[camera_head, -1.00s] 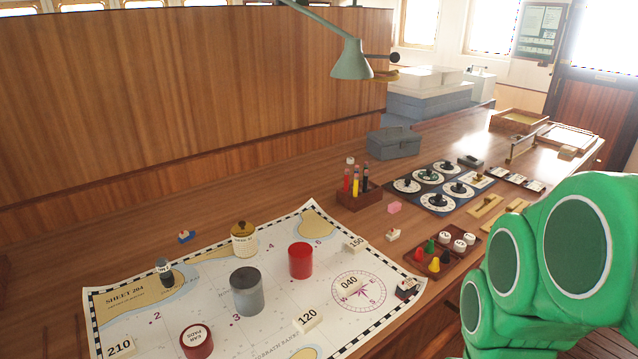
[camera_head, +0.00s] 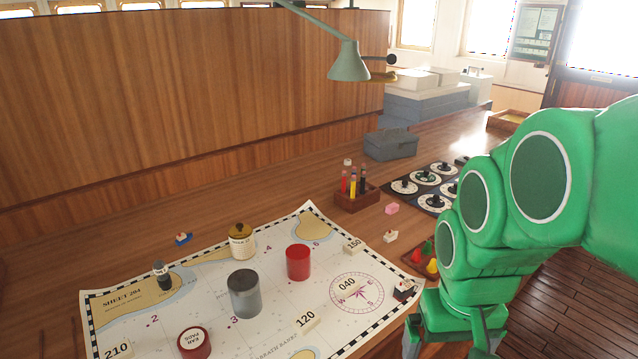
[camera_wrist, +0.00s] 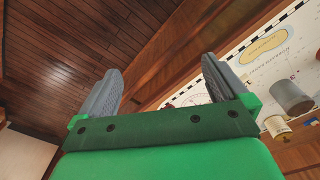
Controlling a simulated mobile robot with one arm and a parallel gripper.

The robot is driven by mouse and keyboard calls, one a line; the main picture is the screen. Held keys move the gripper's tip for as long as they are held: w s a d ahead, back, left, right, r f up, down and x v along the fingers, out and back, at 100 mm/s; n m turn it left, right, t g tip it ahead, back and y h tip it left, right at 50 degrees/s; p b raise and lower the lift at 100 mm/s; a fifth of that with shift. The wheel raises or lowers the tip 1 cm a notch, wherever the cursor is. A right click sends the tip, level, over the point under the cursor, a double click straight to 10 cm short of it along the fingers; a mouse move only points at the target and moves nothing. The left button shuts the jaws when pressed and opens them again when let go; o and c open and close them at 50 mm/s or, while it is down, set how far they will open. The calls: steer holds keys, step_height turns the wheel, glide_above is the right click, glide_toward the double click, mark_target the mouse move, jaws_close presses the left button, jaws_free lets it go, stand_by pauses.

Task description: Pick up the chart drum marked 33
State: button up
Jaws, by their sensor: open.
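No number 33 is readable on any cylinder here. A grey cylinder (camera_head: 244,294) stands upright on the chart (camera_head: 175,318), and a red cylinder (camera_head: 298,263) stands behind it to the right. A small dark cylinder (camera_head: 161,275) with an unreadable white label stands at the chart's left. My gripper (camera_head: 448,345) is at the lower right in the head view, off the chart's right side. In the wrist view my gripper (camera_wrist: 160,88) is open with nothing between its fingers. A greyish cylinder (camera_wrist: 292,97) shows at the right there.
A yellowish lidded jar (camera_head: 242,242) and a red tin (camera_head: 194,343) are also on the chart. Blocks marked 120 (camera_head: 306,320) and 040 (camera_head: 348,286) lie there. A pencil rack (camera_head: 357,198) and a desk lamp (camera_head: 348,62) are behind. Wooden floor (camera_head: 570,305) shows at right.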

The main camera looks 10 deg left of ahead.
steer(key=w+a+n+t, duration=0.25)
steer(key=w+a, duration=0.35)
steer(key=w, duration=0.7)
steer(key=n+t+y, duration=0.5)
steer(key=t+y, duration=0.2)
steer(key=y, duration=0.3)
glide_above(239, 233)
steer(key=s+d, duration=0.3)
steer(key=d, duration=0.1)
steer(key=shift+g, duration=0.25)
step_height(239, 233, down, 9)
steer(key=shift+s+f, duration=0.15)
steer(key=shift+f, duration=0.05)
steer(key=shift+a+f, duration=0.15)
steer(key=shift+f, duration=0.2)
steer(key=shift+d+x, duration=0.2)
steer(key=shift+x, duration=3.65)
steer(key=shift+f, duration=0.15)
steer(key=c, duration=1.2)
